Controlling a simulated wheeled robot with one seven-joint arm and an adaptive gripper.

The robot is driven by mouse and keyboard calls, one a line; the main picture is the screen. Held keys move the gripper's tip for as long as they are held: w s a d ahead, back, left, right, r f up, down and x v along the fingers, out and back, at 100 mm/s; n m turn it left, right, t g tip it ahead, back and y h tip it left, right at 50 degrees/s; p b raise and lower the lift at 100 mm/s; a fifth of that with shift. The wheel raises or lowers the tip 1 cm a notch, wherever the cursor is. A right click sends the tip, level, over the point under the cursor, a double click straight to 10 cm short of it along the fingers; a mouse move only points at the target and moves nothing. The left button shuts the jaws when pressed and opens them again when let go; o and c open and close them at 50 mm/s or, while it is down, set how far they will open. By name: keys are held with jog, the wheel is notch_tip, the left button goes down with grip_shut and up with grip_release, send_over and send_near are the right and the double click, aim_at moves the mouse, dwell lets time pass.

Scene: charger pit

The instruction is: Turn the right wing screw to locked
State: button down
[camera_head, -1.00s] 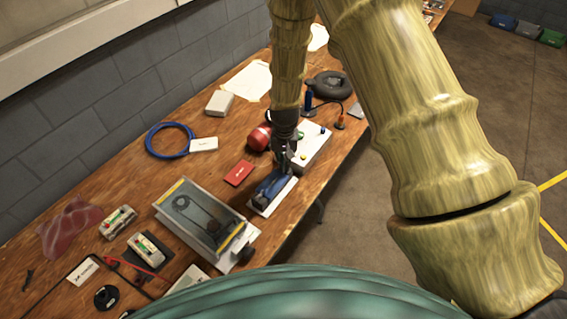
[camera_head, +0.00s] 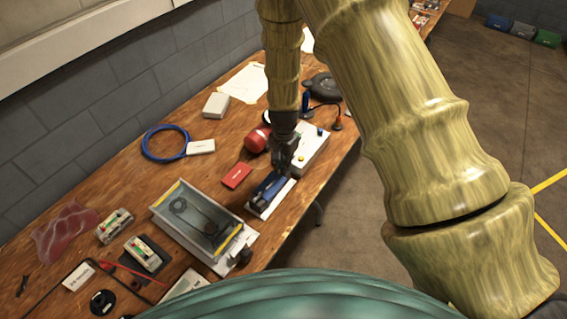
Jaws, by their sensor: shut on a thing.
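My gripper (camera_head: 287,162) points down over the workbench. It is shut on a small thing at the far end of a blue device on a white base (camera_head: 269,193). The thing between the fingers is hidden, so I cannot make out the right wing screw or its position. The blue device lies on the bench, just below and left of my fingertips. A white box (camera_head: 312,150) with small coloured knobs stands right behind the gripper.
A grey tray with a clear top (camera_head: 201,222) sits left of the blue device. A red card (camera_head: 236,176), a red round object (camera_head: 257,139) and a blue cable coil (camera_head: 164,143) lie nearby. The wooden bench (camera_head: 215,163) has its edge close on the right.

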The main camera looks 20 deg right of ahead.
dwell(0.3)
jog(key=c, duration=1.6)
grip_release()
jog(key=shift+c, duration=0.2)
jog(key=shift+r, duration=0.1)
notch_tip(320, 180, up, 12)
